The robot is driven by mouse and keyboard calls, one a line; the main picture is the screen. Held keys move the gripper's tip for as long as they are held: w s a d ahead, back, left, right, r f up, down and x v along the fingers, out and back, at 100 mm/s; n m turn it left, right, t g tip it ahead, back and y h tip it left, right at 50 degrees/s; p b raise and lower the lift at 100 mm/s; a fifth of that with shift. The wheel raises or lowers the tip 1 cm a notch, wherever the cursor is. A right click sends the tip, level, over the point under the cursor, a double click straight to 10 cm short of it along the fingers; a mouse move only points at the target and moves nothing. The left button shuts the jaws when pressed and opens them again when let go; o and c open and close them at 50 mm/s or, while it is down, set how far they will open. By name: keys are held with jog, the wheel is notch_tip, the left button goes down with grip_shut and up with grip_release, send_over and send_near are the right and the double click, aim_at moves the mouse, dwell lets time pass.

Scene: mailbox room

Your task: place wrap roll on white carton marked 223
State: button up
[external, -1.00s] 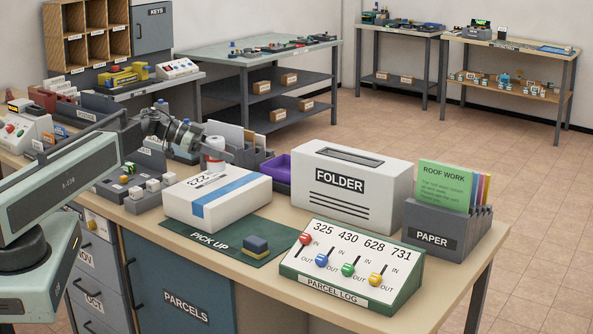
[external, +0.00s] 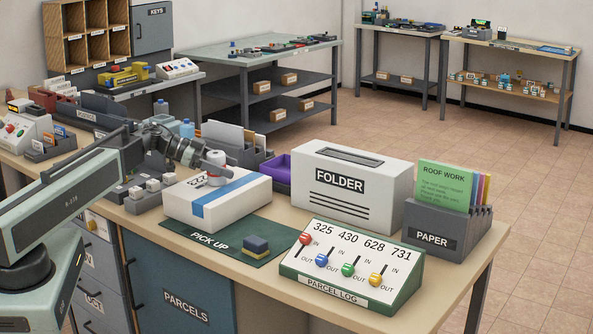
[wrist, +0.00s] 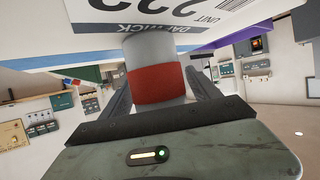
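The wrap roll (external: 216,157), pale with a red band, is upright over the white carton marked 223 (external: 232,197) in the external view. Its lower end appears at the carton's top, but I cannot tell whether it touches. My gripper (external: 214,163) reaches in from the left with its fingers around the roll. In the wrist view the roll (wrist: 155,72) stands between the two dark fingers of my gripper (wrist: 157,85), which lie against its sides. The carton's printed face (wrist: 205,12) appears upside down beyond it.
The carton stands on the green pick-up mat (external: 209,243) beside a small blue-and-yellow block (external: 256,246). A folder box (external: 352,187), purple tray (external: 278,172) and parcel log panel (external: 352,265) lie to the right. Small white-topped blocks (external: 153,185) sit left of the carton.

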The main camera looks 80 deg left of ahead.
jog(key=shift+s+r+p, duration=0.15)
jog(key=shift+r+p, duration=0.15)
jog(key=shift+p, duration=0.05)
jog(key=p+v, duration=0.4)
jog(key=v, duration=0.7)
jog(key=shift+s, duration=0.3)
jog(key=shift+a, duration=0.15)
